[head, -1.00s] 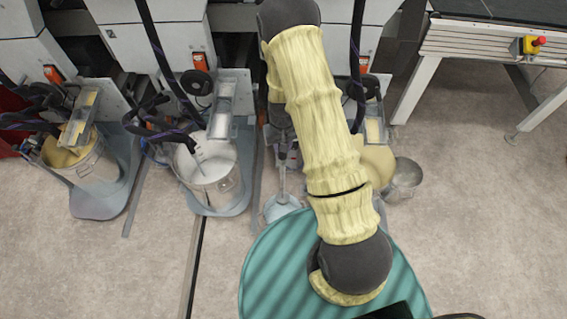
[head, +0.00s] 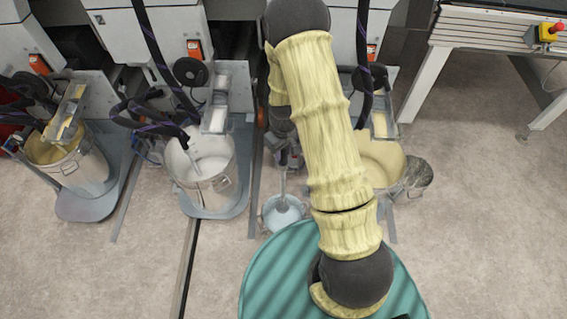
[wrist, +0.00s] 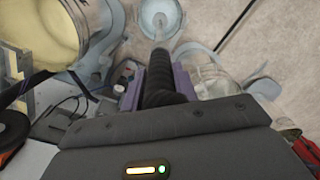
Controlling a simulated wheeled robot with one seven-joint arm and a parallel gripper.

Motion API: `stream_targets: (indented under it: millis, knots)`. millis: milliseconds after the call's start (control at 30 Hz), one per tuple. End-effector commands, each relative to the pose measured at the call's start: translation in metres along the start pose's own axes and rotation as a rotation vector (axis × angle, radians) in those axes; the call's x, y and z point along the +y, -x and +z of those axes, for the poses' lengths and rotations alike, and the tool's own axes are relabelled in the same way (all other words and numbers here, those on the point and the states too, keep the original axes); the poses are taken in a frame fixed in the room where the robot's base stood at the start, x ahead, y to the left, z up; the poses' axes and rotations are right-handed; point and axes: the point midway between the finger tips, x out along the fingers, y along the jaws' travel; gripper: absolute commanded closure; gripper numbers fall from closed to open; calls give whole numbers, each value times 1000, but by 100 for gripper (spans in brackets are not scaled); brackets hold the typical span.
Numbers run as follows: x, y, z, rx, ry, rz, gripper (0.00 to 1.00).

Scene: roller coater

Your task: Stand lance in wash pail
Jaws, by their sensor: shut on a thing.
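My gripper (wrist: 157,88) is shut on the lance, its purple jaws on either side of the lance's black ribbed grip (wrist: 162,68). In the head view, the lance's grey tube (head: 283,182) points down from under my arm to the wash pail (head: 266,222). The pail is a small bucket with pale blue liquid and also shows at the top of the wrist view (wrist: 143,28). The lance's lower end overlaps the pail's opening in both views. I cannot tell how deep it reaches or whether it touches.
A pail of white coating (head: 205,192) stands left of the wash pail, and a yellow one (head: 85,178) farther left. Another yellow pail (head: 385,165) is partly behind my arm, beside a small metal can (head: 418,175). Machine fronts with hoses line the back. The right floor is clear.

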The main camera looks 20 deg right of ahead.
Motion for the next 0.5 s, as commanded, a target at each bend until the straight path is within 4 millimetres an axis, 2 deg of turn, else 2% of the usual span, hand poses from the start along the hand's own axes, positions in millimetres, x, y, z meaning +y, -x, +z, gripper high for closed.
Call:
stream_targets:
  millis: [33, 200, 500]
  knots:
    - [0, -15, 0, 2, 24, 1, 100]
    - [1, -28, 0, 0, 92, 2, 100]
    - [1, -28, 1, 0, 118, 3, 100]
